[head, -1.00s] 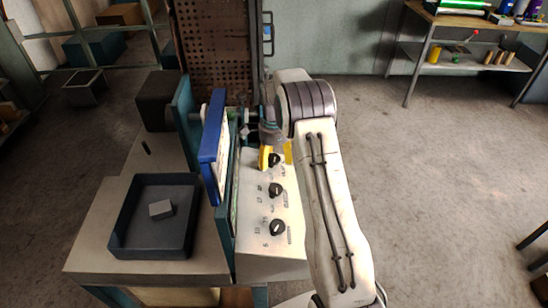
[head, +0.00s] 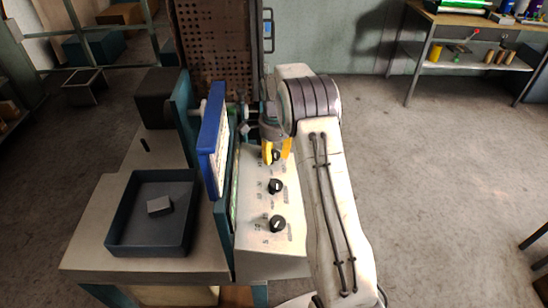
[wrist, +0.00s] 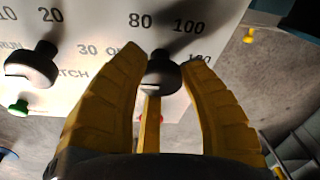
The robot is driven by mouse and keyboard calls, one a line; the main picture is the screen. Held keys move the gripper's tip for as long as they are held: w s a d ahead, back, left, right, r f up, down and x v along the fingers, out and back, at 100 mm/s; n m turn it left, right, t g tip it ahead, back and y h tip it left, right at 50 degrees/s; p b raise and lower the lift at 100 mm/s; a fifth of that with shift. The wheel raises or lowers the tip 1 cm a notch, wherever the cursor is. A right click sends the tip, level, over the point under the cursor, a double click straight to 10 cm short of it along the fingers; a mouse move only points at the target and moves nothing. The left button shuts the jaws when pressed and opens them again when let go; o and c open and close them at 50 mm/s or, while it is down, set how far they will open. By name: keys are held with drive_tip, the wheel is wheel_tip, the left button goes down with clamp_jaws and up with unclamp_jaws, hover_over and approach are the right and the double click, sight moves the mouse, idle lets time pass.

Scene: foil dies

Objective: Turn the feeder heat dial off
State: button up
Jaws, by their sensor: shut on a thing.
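A pale control panel holds a column of black dials. My gripper (wrist: 165,95) is at the far dial (wrist: 161,74), its yellow fingers on either side of the knob and shut on it. Printed marks 80, 100 and 30 show around this dial; other print is partly covered by the fingers. Its name label cannot be read. In the head view my gripper (head: 277,150) reaches down over that dial. The middle dial (head: 276,186) and the near dial (head: 277,224) stand free. A neighbouring black dial (wrist: 32,67) shows at the left in the wrist view.
A blue-framed board (head: 212,140) stands upright just left of the panel. A dark tray (head: 118,232) with a small grey block (head: 159,206) lies farther left. A green button (wrist: 18,107) shows in the wrist view. The floor to the right is open up to a workbench (head: 470,22).

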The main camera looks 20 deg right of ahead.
sight(275, 154)
drive_tip(key=shift+f, duration=0.1)
drive_tip(key=o, duration=1.2)
drive_tip(key=r, duration=1.2)
drive_tip(key=shift+s, duration=0.25)
